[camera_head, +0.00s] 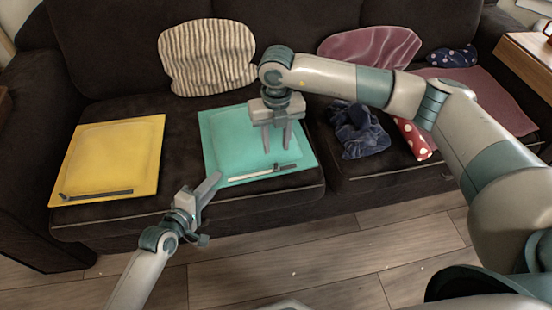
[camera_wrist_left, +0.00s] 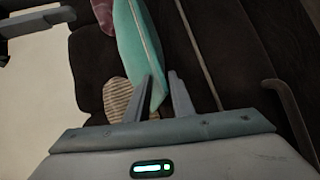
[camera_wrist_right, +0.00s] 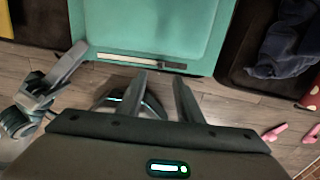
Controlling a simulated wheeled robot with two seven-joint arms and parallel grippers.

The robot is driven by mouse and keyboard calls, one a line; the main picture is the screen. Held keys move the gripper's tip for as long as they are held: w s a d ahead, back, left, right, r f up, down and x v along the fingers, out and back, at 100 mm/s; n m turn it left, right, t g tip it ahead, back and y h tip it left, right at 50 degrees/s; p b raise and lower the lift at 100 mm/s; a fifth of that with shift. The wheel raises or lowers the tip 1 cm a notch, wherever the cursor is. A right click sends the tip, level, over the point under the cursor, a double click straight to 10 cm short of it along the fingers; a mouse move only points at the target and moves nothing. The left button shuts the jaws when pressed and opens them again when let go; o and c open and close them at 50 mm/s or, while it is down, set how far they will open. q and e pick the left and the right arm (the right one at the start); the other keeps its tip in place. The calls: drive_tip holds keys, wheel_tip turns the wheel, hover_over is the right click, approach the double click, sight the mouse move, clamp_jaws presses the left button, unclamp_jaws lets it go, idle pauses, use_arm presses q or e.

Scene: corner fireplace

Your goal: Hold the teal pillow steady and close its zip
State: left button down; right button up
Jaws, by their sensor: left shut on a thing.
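The teal pillow (camera_head: 235,135) lies flat on the sofa seat, with its zip (camera_head: 250,175) along the front edge. The zip shows a pale stretch on the left and a dark stretch on the right, with a small tab (camera_head: 277,168) near where they meet. My left gripper (camera_head: 212,184) is shut on the pillow's front left corner; the pillow also shows edge-on at its fingers in the left wrist view (camera_wrist_left: 140,50). My right gripper (camera_head: 277,150) points down over the pillow near the zip, fingers apart and empty. The zip shows beyond its fingertips in the right wrist view (camera_wrist_right: 125,59).
A yellow cushion (camera_head: 112,155) lies to the left on the dark sofa (camera_head: 110,60). A striped pillow (camera_head: 205,57) leans on the backrest. Crumpled navy cloth (camera_head: 357,130) and a red dotted item (camera_head: 413,138) lie to the right. The wooden floor in front is mostly clear.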

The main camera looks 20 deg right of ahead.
sight(276, 163)
wheel_tip(276, 163, down, 8)
drive_tip(key=shift+r, duration=0.15)
drive_tip(key=shift+c, duration=0.4)
drive_tip(key=shift+a, duration=0.1)
clamp_jaws()
